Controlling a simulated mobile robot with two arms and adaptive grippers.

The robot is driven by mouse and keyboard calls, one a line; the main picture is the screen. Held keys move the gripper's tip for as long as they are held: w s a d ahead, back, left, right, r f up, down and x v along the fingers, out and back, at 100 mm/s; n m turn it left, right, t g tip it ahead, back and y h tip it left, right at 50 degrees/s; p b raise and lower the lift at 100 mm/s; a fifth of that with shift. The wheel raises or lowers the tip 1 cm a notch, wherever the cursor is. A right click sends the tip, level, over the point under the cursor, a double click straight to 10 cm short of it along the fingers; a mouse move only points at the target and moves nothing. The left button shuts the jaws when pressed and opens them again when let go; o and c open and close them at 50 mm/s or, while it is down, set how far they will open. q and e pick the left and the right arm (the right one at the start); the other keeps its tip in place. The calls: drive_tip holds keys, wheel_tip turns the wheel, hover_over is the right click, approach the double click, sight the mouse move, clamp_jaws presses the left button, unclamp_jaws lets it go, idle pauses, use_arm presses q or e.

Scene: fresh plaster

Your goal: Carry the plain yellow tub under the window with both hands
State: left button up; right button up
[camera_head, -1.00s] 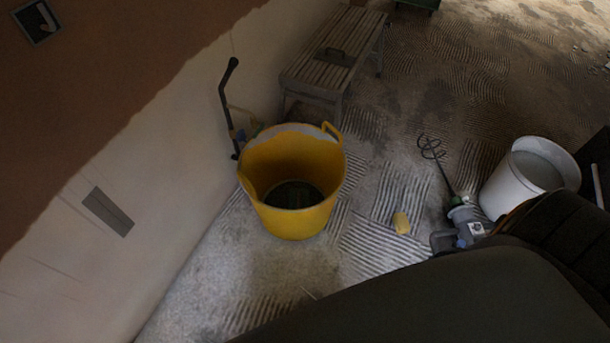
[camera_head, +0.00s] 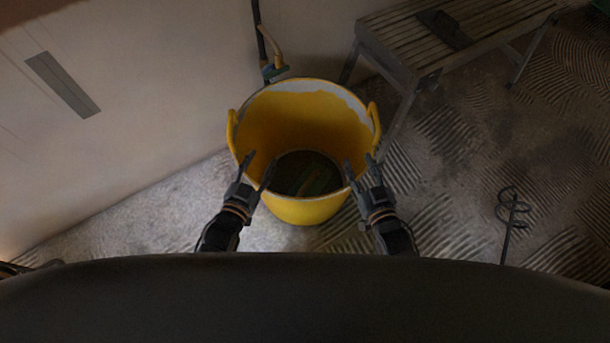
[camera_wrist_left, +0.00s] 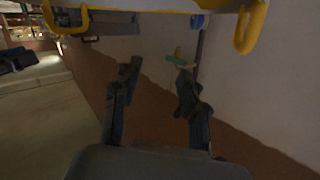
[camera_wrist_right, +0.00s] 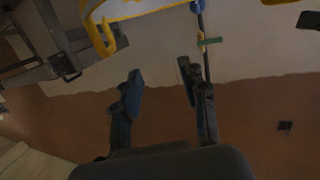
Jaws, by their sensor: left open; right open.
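The plain yellow tub (camera_head: 305,208) stands upright on the floor in front of me, with whitish residue inside its far rim and a dark bottom. Its handles stick up at the left (camera_head: 232,132) and right (camera_head: 375,122) of the rim. The tub also shows at the top of the left wrist view (camera_wrist_left: 160,4) and right wrist view (camera_wrist_right: 130,8). My left gripper (camera_head: 259,163) is open and empty at the tub's near left side. My right gripper (camera_head: 359,163) is open and empty at the near right side. Neither holds a handle. No window is in view.
A slatted bench (camera_head: 455,40) stands behind and right of the tub, one leg close to it. A plastered wall (camera_head: 150,90) runs along the left and back. A dark upright tool (camera_head: 260,35) leans behind the tub. A mixer paddle (camera_head: 510,205) lies at right.

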use_arm(q)
drive_tip(key=w+m+b, duration=0.2)
drive_tip(key=m+b, duration=0.1)
use_arm(e)
drive_tip(key=w, duration=0.2)
use_arm(q)
drive_tip(key=m+t+y+b, duration=0.3)
drive_tip(key=m+y+b, duration=0.3)
drive_tip(key=m+b, duration=2.35)
approach(230, 118)
drive_tip(key=s, duration=0.2)
drive_tip(key=s+n+b, duration=0.1)
drive_tip(key=shift+s+d+f, duration=0.15)
drive_tip(key=shift+s, duration=0.2)
use_arm(e)
drive_tip(key=t+h, duration=0.2)
drive_tip(key=h, duration=0.1)
approach(379, 130)
drive_tip(key=shift+s+f, duration=0.3)
drive_tip(key=shift+f, duration=0.05)
use_arm(q)
drive_tip(key=w, duration=0.9)
drive_tip(key=w+a, duration=0.1)
drive_tip(key=w, duration=0.3)
drive_tip(key=shift+w, duration=0.4)
use_arm(e)
drive_tip(key=w, duration=0.9)
drive_tip(key=w+a, duration=0.1)
drive_tip(key=w, duration=0.3)
drive_tip(key=shift+w, duration=0.4)
